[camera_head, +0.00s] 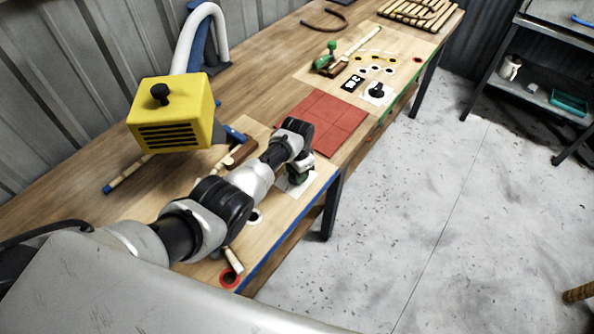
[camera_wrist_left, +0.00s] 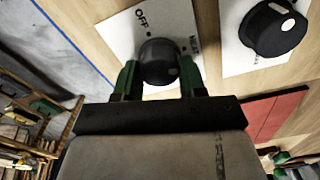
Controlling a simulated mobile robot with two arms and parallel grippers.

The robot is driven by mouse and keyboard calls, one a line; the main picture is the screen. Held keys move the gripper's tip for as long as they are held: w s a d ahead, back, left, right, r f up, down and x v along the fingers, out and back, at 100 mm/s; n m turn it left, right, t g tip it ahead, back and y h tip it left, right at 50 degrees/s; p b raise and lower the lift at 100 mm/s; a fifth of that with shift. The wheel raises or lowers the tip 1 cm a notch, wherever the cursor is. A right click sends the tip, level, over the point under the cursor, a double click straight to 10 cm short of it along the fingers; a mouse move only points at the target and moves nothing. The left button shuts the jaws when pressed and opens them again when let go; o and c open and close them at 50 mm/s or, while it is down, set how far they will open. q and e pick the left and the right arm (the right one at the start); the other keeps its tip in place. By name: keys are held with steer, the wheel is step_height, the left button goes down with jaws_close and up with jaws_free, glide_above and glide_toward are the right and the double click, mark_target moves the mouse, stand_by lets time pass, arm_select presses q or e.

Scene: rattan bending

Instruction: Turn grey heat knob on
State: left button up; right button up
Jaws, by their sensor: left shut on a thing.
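My left gripper (camera_head: 298,174) reaches down to the near workbench, over a white plate (camera_head: 285,186) near the bench's edge. In the left wrist view, its two green fingers (camera_wrist_left: 159,80) are shut on a dark grey knob (camera_wrist_left: 159,60), one on each side. In the head view the arm and gripper hide this knob. My right gripper is in neither view.
Another dark knob (camera_wrist_left: 272,28) on a white plate is beside the gripped one. Red tiles (camera_head: 324,122) lie beyond the gripper. A yellow heater box (camera_head: 172,112) stands left of the arm. A black knob (camera_head: 377,90) sits farther along the bench.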

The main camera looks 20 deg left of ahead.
arm_select(q)
steer(key=o, duration=0.9)
steer(key=shift+o, duration=0.2)
steer(key=shift+r, duration=0.5)
step_height(320, 180, up, 10)
steer(key=shift+f, duration=0.15)
